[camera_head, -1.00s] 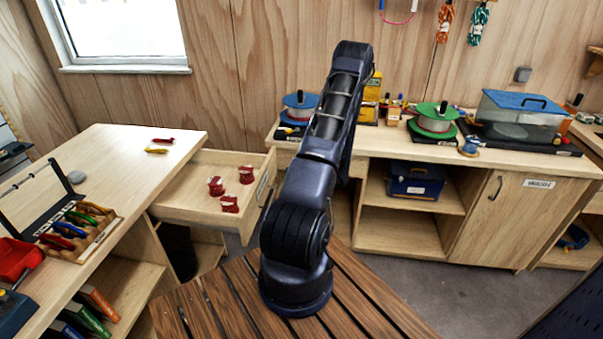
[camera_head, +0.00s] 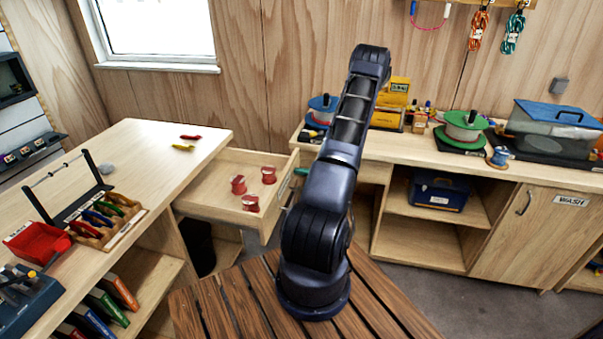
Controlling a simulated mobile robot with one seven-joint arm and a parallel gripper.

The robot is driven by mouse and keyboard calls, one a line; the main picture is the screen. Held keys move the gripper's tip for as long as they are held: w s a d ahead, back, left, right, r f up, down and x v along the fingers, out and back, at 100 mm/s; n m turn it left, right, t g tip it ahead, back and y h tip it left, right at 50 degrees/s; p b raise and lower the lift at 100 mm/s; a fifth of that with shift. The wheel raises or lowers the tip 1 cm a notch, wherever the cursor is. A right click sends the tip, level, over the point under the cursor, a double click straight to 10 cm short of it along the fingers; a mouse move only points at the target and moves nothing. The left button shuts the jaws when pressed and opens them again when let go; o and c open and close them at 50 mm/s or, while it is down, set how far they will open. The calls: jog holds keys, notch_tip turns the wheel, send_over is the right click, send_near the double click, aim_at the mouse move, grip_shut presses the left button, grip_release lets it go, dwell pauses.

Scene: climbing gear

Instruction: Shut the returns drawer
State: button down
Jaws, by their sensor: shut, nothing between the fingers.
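A light wooden drawer (camera_head: 213,198) stands pulled out from the left bench, its front facing right. No label on it can be read. Three red spools (camera_head: 250,203) lie inside, apart from each other. The drawer's front panel and handle are partly hidden by my arm. My arm rises from the slatted deck just right of the drawer and bends at the top. Its far part and my gripper are hidden behind the nearer links. A small green piece (camera_head: 300,171) shows at the drawer's front edge; I cannot tell what it is.
The left bench (camera_head: 150,150) carries a tool rack (camera_head: 104,220), a red bin (camera_head: 38,243) and two small coloured items near the drawer. The back bench (camera_head: 480,170) holds reels and a blue-lidded box (camera_head: 555,125). A dark bin (camera_head: 198,246) stands below the drawer.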

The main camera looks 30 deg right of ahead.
jog(key=x, duration=3.6)
jog(key=shift+f, duration=0.15)
jog(key=shift+w+a, duration=0.25)
jog(key=shift+a, duration=0.05)
jog(key=shift+a+r, duration=0.15)
jog(key=shift+r, duration=0.1)
jog(key=v, duration=1.5)
jog(key=shift+w+f, duration=0.15)
jog(key=shift+f, duration=0.05)
jog(key=s+a+r+n+g+h, duration=0.1)
jog(key=s+a+r+n+g, duration=0.6)
jog(key=r, duration=0.5)
jog(key=s+a+r+n+g+h, duration=0.1)
jog(key=s+a+r+n+g, duration=0.55)
jog(key=r, duration=0.65)
jog(key=s+d+r+n+t+h, duration=0.1)
jog(key=s+r+n+h, duration=0.2)
jog(key=s, duration=0.7)
jog(key=s+d+r+n+t+h, duration=0.1)
jog(key=s+r+n+h, duration=0.3)
jog(key=s, duration=0.5)
jog(key=s+d+r+n+t+h, duration=0.1)
jog(key=s+r+n+t+h, duration=0.2)
jog(key=s+r+n, duration=0.3)
jog(key=s+r, duration=0.2)
jog(key=s, duration=0.2)
jog(key=shift+s+d+r+h, duration=0.25)
jog(key=shift+s+r+h, duration=0.05)
jog(key=shift+r+h, duration=0.1)
